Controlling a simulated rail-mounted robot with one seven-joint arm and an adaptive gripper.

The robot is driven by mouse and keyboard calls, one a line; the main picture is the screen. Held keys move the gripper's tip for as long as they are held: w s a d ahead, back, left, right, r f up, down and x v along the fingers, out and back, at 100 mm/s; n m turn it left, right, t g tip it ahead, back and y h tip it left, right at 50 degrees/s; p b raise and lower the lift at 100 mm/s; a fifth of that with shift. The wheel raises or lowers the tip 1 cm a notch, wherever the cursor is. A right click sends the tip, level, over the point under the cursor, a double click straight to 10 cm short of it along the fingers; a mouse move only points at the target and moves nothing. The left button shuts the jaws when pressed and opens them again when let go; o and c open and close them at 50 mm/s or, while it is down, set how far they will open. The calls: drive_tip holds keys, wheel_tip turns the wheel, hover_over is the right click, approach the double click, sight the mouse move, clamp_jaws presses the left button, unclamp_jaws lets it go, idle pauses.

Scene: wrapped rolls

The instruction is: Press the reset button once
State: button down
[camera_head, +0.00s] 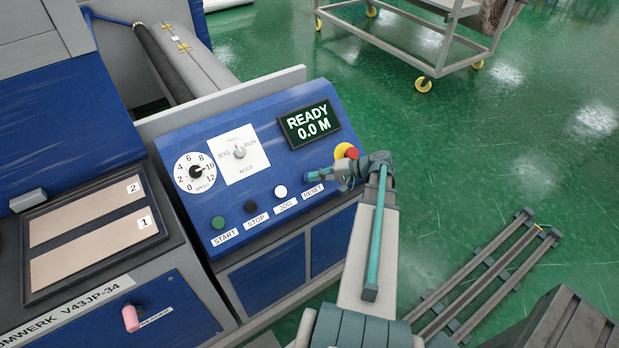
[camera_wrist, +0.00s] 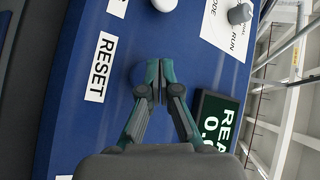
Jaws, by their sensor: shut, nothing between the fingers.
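The blue reset button (camera_wrist: 138,74) sits on the blue sloped control panel (camera_head: 265,160), beside its white RESET label (camera_wrist: 101,67). The label also shows in the head view (camera_head: 313,191). My gripper (camera_wrist: 157,72) is shut and empty, with its fingertips over the panel at the button. The fingers hide part of the button in the wrist view. In the head view my gripper (camera_head: 316,177) hides most of the button's area. I cannot tell whether the fingertips touch the button. The display (camera_head: 310,124) reads READY 0.0 M.
The white JOG button (camera_head: 280,191), black STOP button (camera_head: 249,207) and green START button (camera_head: 218,222) are in a row to the left. A red emergency button (camera_head: 351,153) on yellow is close to my wrist. A mode knob (camera_head: 239,152) and speed dial (camera_head: 195,172) are farther left.

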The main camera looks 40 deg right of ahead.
drive_tip(key=s+r, duration=0.1)
drive_tip(key=r, duration=0.1)
drive_tip(key=s+r+p, duration=0.1)
drive_tip(key=s, duration=0.1)
drive_tip(key=shift+s+a+r, duration=0.1)
drive_tip(key=shift+a+r, duration=0.05)
drive_tip(key=shift+r, duration=0.25)
idle(0.7)
drive_tip(key=s+a+f+g+h, duration=0.1)
drive_tip(key=s+a+f+g, duration=0.25)
drive_tip(key=f, duration=0.35)
drive_tip(key=s+a+f+n+g+h, duration=0.1)
drive_tip(key=s+a+f+g, duration=0.15)
drive_tip(key=a+f, duration=0.4)
drive_tip(key=s+a+f+g+h, duration=0.1)
drive_tip(key=s+a+f+g, duration=0.15)
drive_tip(key=f, duration=0.55)
drive_tip(key=s+a+f+n+g+h, duration=0.3)
drive_tip(key=s+a+f+n+g, duration=0.1)
drive_tip(key=s+a, duration=0.5)
drive_tip(key=s+a+f+n+g+h, duration=0.3)
drive_tip(key=s+a+f, duration=0.4)
drive_tip(key=s+a, duration=0.3)
drive_tip(key=shift+f+n+g, duration=0.3)
drive_tip(key=shift+n+g, duration=0.35)
drive_tip(key=shift+n, duration=0.45)
